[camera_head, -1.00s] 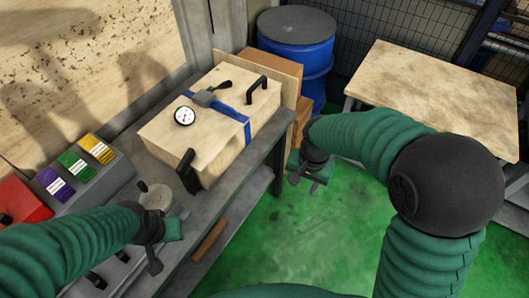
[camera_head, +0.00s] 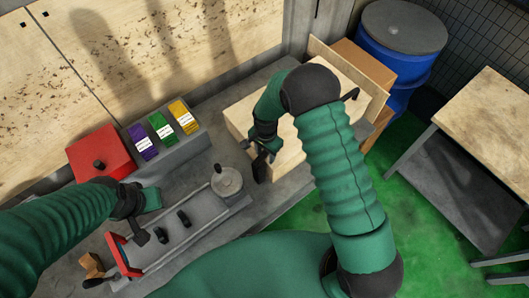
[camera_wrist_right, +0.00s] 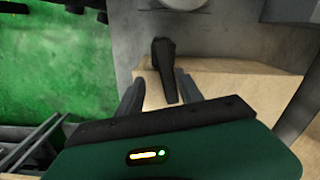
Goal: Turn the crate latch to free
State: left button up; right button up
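The wooden crate (camera_head: 238,118) stands on the grey bench, mostly covered by my right arm in the head view. The latch on its lid is hidden there. My right gripper (camera_head: 262,150) is at the crate's near end, by a black end handle (camera_head: 260,170). In the right wrist view, the gripper (camera_wrist_right: 158,82) is open, with the black handle (camera_wrist_right: 165,65) between its fingers and gaps visible on both sides. My left gripper (camera_head: 146,218) is over the bench to the left, away from the crate; its opening is unclear.
A red box (camera_head: 100,152) and purple, green and yellow boxes (camera_head: 162,127) line the back of the bench. A grey machine fixture with a round knob (camera_head: 226,181) lies before the crate. A blue drum (camera_head: 398,52) and wooden table (camera_head: 490,110) stand to the right.

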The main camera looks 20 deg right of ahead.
aim_at(260, 154)
jog(key=shift+w+f, duration=0.15)
jog(key=shift+f, duration=0.4)
jog(key=shift+w+f, duration=0.15)
jog(key=shift+f, duration=0.35)
jog(key=shift+w+a+f, duration=0.2)
jog(key=shift+w+a, duration=0.25)
jog(key=shift+a, duration=0.1)
jog(key=shift+o, duration=0.2)
jog(key=shift+a, duration=0.3)
jog(key=shift+s+r, duration=0.1)
jog(key=shift+c, duration=2.4)
jog(key=shift+s+d+r, duration=0.1)
jog(key=shift+s+d, duration=0.1)
jog(key=shift+d, duration=0.35)
grip_shut()
jog(key=shift+a, duration=0.4)
pick_arm(q)
jog(key=shift+w+a, duration=0.35)
jog(key=shift+w, duration=0.25)
pick_arm(e)
jog(key=shift+d, duration=0.1)
pick_arm(q)
jog(key=shift+d, duration=0.1)
